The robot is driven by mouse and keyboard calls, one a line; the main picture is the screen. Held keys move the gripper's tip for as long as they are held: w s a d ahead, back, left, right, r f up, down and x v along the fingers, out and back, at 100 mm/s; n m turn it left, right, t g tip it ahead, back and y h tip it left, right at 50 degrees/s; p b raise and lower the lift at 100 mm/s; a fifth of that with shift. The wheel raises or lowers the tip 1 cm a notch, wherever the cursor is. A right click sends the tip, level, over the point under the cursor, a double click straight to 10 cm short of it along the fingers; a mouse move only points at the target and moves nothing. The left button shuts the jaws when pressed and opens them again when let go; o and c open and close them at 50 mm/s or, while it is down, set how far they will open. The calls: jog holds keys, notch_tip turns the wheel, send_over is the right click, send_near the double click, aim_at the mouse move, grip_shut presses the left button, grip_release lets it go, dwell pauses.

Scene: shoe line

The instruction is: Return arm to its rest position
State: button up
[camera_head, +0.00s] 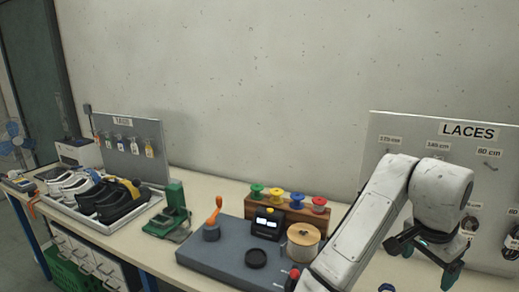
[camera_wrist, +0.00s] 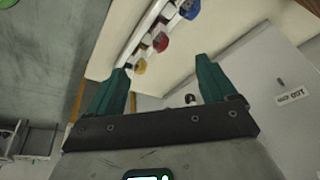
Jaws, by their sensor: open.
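My gripper (camera_head: 428,250) is at the right of the head view, at the end of my white arm, in front of the grey LACES board (camera_head: 372,152). Its dark fingers point down and stand apart, with nothing seen between them. In the wrist view the two green fingers of my gripper (camera_wrist: 166,82) are spread wide and empty. Past them the wrist view shows the coloured spools and part of the board. My arm hides part of the bench and board in the head view.
A grey work mat (camera_head: 222,259) holds an orange-handled tool (camera_head: 213,222), a small dark device (camera_head: 267,223) and a wooden spool (camera_head: 303,241). Coloured spools stand in a wooden rack (camera_head: 283,214) behind. A green press (camera_head: 172,212) and a shoe tray (camera_head: 139,216) are further left.

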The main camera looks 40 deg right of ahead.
jog(key=w+a+f+n+t+h, duration=0.1)
jog(key=w+a+f+n, duration=0.1)
jog(key=f+n, duration=0.4)
jog(key=w+a+f+n+t+h, duration=0.1)
jog(key=w+a+f+n+h, duration=0.15)
jog(key=f+n, duration=0.35)
jog(key=s+a+f+n+y, duration=0.3)
jog(key=s+a+f, duration=0.2)
jog(key=a+f, duration=0.2)
jog(key=s+a+f+n+y, duration=0.3)
jog(key=a+f, duration=0.5)
jog(key=a, duration=0.4)
jog(key=shift+s+a+f+n+g, duration=0.15)
jog(key=shift+s+a+n+g, duration=0.15)
jog(key=shift+s+n, duration=0.55)
jog(key=shift+y, duration=0.25)
